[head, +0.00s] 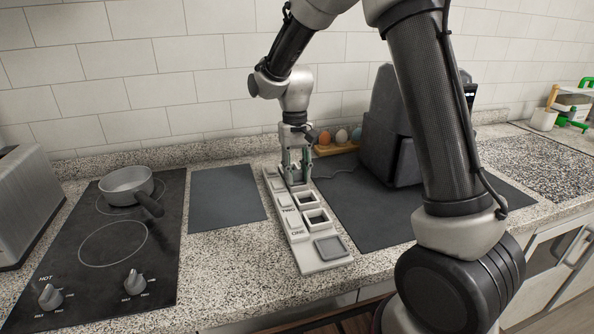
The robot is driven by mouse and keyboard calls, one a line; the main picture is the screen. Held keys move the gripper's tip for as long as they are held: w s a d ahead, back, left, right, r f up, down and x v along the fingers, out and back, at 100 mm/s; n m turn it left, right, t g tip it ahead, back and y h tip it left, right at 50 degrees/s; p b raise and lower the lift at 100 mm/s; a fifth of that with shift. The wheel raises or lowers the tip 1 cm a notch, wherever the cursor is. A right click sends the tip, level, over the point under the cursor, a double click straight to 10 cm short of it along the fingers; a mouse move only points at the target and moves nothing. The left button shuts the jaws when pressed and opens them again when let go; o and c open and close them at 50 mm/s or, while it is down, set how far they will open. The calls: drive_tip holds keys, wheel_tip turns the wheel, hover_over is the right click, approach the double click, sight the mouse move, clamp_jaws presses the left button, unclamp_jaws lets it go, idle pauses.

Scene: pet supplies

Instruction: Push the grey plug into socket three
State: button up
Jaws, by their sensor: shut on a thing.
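A long pale socket board (309,263) lies on the counter, running away from me. Square dark-centred sockets line its right side, with raised pale plates on the left. The words ONE and TWO are readable beside the two nearer sockets (316,219) and (308,200). A third label is not readable. My gripper (297,181) points down at the far end of the board, over the farthest socket. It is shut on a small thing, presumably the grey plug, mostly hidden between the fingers. I cannot tell whether it is inside the socket.
A dark mat (370,215) and a dark grey appliance (390,135) lie right; an egg holder (335,149) stands behind. Left are another mat (227,198) and a hob (95,265) with a pan (126,183).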

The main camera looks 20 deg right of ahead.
drive_tip(key=o, duration=1.1)
drive_tip(key=shift+n, duration=0.6)
drive_tip(key=r, duration=0.9)
drive_tip(key=shift+s+d+r, duration=0.1)
drive_tip(key=shift+d+r, duration=0.15)
drive_tip(key=shift+d, duration=0.1)
drive_tip(key=s+d+r+t, duration=0.2)
drive_tip(key=s+d, duration=0.2)
drive_tip(key=s, duration=0.4)
drive_tip(key=s+d+r+t, duration=0.2)
drive_tip(key=s+d, duration=0.3)
drive_tip(key=s, duration=0.4)
drive_tip(key=s+d+r+m+t, duration=0.1)
drive_tip(key=s+d+r, duration=0.1)
drive_tip(key=s+d, duration=0.3)
drive_tip(key=shift+s+d+r+t, duration=0.1)
drive_tip(key=shift+s+t, duration=0.3)
drive_tip(key=shift+s, duration=1.45)
